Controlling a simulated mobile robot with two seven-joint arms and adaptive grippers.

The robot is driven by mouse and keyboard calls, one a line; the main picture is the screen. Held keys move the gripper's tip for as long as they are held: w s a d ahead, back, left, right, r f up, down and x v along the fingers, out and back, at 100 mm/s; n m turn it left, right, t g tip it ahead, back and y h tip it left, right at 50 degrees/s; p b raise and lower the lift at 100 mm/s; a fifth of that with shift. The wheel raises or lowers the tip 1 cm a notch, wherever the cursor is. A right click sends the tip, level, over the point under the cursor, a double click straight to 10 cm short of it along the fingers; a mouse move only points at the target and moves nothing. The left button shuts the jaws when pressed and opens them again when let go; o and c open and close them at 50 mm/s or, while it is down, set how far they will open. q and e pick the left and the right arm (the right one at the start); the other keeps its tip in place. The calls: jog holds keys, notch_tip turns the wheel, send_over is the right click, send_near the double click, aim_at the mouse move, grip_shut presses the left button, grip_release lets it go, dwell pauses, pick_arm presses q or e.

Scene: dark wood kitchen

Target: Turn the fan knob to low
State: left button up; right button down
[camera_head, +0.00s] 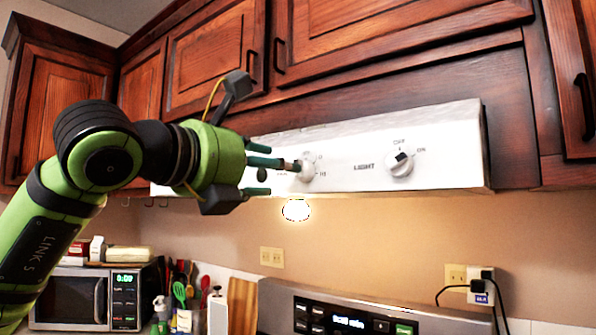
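The white range hood panel (443,140) runs under the dark wood cabinets. The fan knob (308,171) is a white round knob on its left part, partly covered by my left gripper (292,165). Small marks show to its right; its pointer setting cannot be read. My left gripper comes in from the left, with a dark fingertip at the knob's left side. Whether it touches the knob, and how far its fingers are apart, I cannot tell. The light knob (401,163) is farther right, beside the word LIGHT, its dark mark near OFF. My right gripper is not in view.
A lit round lamp (296,210) shows below the hood. The stove's control panel (345,317) is below. A microwave (85,297) and utensils (183,287) stand at lower left. Cabinet doors (215,55) with dark handles lie above the hood.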

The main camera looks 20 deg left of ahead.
aim_at(296, 175)
pick_arm(q)
jog(key=p+x, duration=0.2)
jog(key=x, duration=0.4)
jog(key=shift+d+f, duration=0.1)
jog(key=shift+f, duration=0.05)
jog(key=c, duration=1.1)
